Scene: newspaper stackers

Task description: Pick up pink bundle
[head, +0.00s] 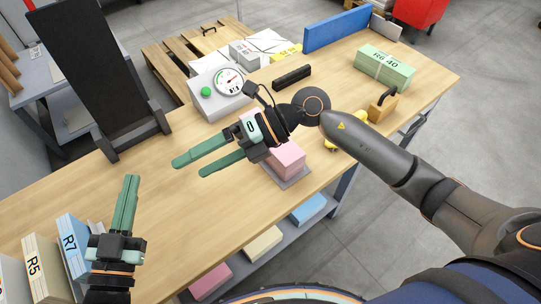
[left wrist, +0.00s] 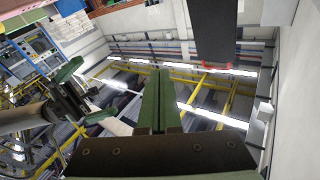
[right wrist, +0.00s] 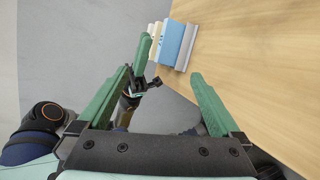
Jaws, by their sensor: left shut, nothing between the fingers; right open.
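A pink bundle (head: 288,160) lies on a grey plate (head: 293,181) near the table's front edge in the head view. My right gripper and forearm partly cover it. A second pink bundle (head: 210,281) lies on the shelf under the table. My right gripper (head: 190,166) is open and empty above the table, its green fingers pointing left, away from the pink bundle on the plate. My left gripper (head: 131,180) is shut and empty at the lower left, fingers pointing up. The left wrist view shows its closed fingers (left wrist: 160,75) against the ceiling.
Binders marked R5 (head: 38,268) and R7 (head: 75,243) stand at the left end. A dial scale (head: 220,95), a black bar (head: 291,77) and a green bundle (head: 385,70) sit farther back. Cream (head: 263,243) and blue (head: 308,209) bundles lie below. The table's left middle is clear.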

